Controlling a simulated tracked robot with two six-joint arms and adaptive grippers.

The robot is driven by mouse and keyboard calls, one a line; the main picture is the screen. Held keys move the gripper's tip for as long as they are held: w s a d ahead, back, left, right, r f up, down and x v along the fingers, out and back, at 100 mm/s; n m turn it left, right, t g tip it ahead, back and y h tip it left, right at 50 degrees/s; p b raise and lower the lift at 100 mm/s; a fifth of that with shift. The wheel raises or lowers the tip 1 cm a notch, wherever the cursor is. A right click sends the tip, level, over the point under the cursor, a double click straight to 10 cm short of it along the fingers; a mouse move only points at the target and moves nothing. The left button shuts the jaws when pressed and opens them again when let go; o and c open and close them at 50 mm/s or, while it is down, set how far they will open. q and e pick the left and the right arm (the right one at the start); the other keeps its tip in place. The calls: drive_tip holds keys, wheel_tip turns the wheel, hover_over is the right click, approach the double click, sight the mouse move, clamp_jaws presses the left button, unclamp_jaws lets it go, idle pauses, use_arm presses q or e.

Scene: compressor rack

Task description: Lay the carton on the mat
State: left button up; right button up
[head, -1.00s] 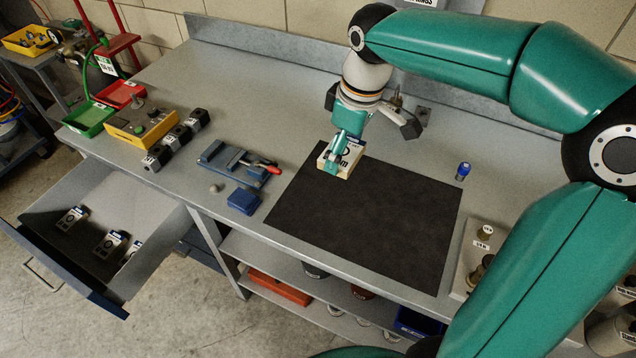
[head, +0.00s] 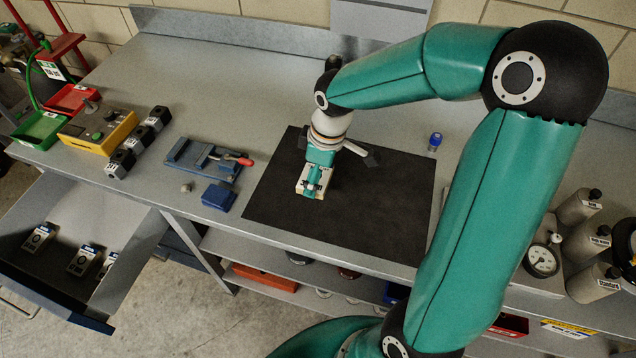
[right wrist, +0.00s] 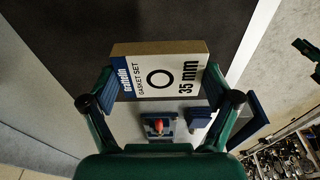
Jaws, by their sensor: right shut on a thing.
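The carton (head: 311,186) is a small pale box, printed "GASKET SET" and "35 mm" in the right wrist view (right wrist: 158,78). My right gripper (head: 318,174) is shut on it, with a finger at each side in the right wrist view. The black mat (head: 370,225) lies flat on the grey bench. In the head view the carton appears over the mat's left-middle part; I cannot tell whether it touches the mat. The gripper hides part of it.
A blue vise-like tool (head: 203,158) and a blue block (head: 219,196) sit left of the mat. A blue-capped bottle (head: 435,141) stands at its right. An open drawer (head: 130,240) holds several cartons. A gauge (head: 541,260) and grey cylinders are at right. Most of the mat is clear.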

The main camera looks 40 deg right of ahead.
sight(324, 177)
drive_tip(key=shift+w+f, duration=0.1)
drive_tip(key=shift+f, duration=2.15)
drive_tip(key=shift+f, duration=0.15)
drive_tip(key=o, duration=0.9)
drive_tip(key=r, duration=0.4)
drive_tip(key=s+r, duration=0.1)
drive_tip(key=r, duration=0.7)
drive_tip(key=shift+s+d+r, duration=0.15)
drive_tip(key=shift+s+d, duration=0.15)
drive_tip(key=shift+d, duration=0.05)
